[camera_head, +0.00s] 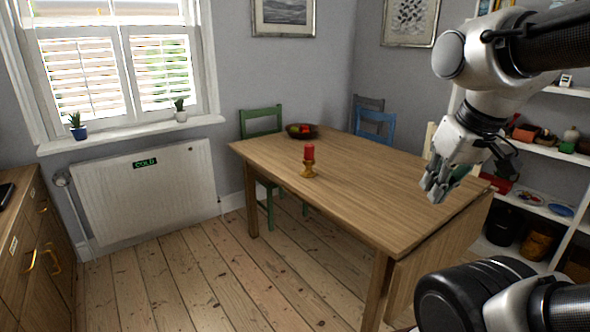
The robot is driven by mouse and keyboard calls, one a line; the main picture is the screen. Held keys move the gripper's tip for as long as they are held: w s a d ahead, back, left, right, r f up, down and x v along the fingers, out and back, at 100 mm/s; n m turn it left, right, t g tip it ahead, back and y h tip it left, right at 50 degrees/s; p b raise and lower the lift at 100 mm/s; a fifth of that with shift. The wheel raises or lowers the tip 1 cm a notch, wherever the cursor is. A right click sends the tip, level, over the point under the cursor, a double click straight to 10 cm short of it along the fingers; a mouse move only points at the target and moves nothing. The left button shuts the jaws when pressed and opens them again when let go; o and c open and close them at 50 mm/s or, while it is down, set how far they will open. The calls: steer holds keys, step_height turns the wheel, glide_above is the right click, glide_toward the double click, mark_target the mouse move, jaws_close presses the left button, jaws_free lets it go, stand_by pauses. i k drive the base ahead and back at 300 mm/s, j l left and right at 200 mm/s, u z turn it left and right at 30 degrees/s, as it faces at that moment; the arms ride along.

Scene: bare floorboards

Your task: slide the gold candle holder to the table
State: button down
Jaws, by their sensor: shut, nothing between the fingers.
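The gold candle holder (308,170) stands upright on the wooden table (375,190), near its left long edge. A red candle (309,153) stands in it. My gripper (432,194) hangs above the right part of the table, well to the right of the candle holder and apart from it. Its fingers are shut and hold nothing.
A dark bowl with fruit (301,131) sits at the far end of the table. A green chair (261,122) and a blue chair (376,127) stand around it. White shelves (545,149) with pots are at the right. The tabletop between gripper and candle holder is clear.

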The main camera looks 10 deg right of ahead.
mark_target(308, 172)
steer(key=z, duration=0.2)
steer(key=i+j+z, duration=0.15)
steer(key=i+j, duration=0.8)
steer(key=i+j+z, duration=0.15)
steer(key=i+j, duration=0.8)
steer(key=j, duration=0.15)
